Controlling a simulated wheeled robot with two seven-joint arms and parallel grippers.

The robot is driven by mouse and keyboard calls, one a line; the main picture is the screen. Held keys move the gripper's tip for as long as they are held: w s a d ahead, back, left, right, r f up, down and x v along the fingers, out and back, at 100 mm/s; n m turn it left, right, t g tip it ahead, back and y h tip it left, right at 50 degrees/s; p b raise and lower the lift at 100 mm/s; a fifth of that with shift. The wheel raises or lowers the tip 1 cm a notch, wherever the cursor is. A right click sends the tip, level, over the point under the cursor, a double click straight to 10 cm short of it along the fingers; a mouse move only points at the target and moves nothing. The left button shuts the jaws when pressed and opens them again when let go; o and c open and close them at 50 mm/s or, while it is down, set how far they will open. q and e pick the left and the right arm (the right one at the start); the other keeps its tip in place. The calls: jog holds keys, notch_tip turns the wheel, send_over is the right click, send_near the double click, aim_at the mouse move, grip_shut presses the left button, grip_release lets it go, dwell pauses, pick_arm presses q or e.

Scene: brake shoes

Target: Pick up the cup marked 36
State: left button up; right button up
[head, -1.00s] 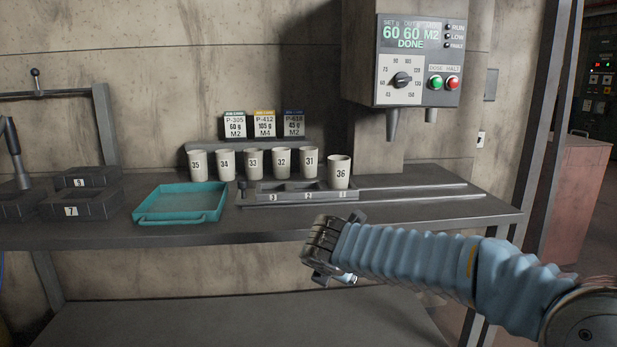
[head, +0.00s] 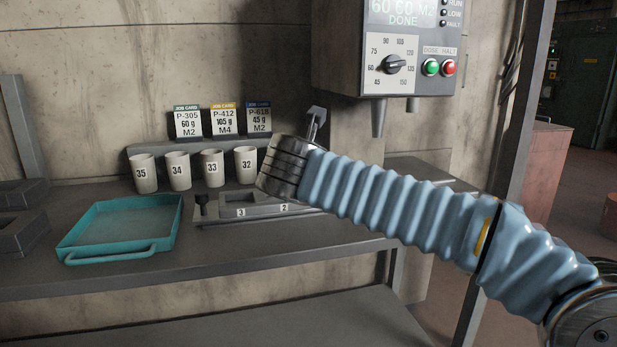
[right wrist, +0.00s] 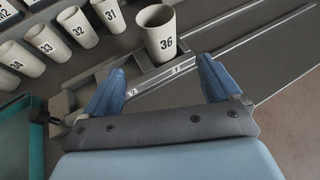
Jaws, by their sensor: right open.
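The cup marked 36 (right wrist: 157,34) is a pale cup standing upright at the near rail in the right wrist view. In the head view it is hidden behind my right arm and gripper. My right gripper (right wrist: 162,88) is open, with its two blue fingers spread apart and nothing between them. The cup lies beyond the fingertips, roughly in line with the gap. My left gripper is in neither current view.
Cups marked 35 (head: 145,174), 34 (head: 177,171), 33 (head: 212,168), 32 (head: 246,165) and 31 (right wrist: 109,15) stand in a row. A teal tray (head: 110,256) lies left of the slotted rack (head: 235,216). The dispenser (head: 400,65) hangs above right. Job cards (head: 222,121) stand behind the cups.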

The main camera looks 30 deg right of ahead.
jog(key=x, duration=0.7)
jog(key=shift+w+d, duration=0.2)
jog(key=x, duration=0.5)
jog(key=shift+w+d+r+p, duration=0.2)
jog(key=shift+w+d+p, duration=0.1)
jog(key=shift+w+p, duration=0.1)
jog(key=c, duration=1.1)
jog(key=shift+r, duration=0.25)
